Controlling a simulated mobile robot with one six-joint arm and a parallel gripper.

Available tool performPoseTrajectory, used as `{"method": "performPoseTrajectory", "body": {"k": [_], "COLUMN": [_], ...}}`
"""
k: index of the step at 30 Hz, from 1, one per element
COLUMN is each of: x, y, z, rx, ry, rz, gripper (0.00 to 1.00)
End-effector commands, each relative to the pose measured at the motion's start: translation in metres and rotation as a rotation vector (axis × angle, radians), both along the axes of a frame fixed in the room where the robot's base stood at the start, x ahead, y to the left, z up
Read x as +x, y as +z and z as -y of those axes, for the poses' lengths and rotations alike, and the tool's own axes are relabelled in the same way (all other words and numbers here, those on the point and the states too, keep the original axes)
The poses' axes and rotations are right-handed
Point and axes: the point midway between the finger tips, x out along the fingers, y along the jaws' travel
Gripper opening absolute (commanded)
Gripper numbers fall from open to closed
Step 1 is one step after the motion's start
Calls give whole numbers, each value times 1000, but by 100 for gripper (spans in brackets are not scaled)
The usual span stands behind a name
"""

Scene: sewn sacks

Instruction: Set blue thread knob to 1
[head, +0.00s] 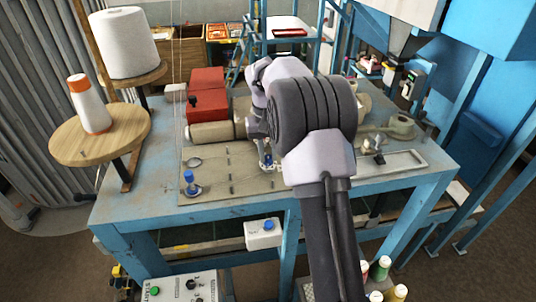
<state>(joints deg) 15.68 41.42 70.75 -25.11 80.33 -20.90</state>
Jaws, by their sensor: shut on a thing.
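My gripper (266,158) points down at the middle of the sewing machine's beige plate (225,182), partly behind my arm. It is shut on a small blue knob (267,163), mostly hidden by the fingers. The knob's pointer and the number 1 cannot be made out at this size. Another blue-topped knob (189,177) stands free on the plate's left front part, well apart from my gripper.
A red machine block (207,95) stands behind the plate. A white cone (129,43) and an orange-topped cone (89,104) stand on round wooden stands at left. A white box with a blue button (263,234) hangs below the table's front edge.

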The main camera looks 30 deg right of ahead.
Motion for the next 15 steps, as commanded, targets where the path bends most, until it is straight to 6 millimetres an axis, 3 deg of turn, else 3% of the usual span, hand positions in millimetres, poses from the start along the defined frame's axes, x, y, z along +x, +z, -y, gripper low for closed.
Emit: {"method": "performPoseTrajectory", "body": {"k": [15], "x": [1], "y": [0], "z": [0], "rx": [0], "ry": [-487], "rz": [4], "gripper": [0]}}
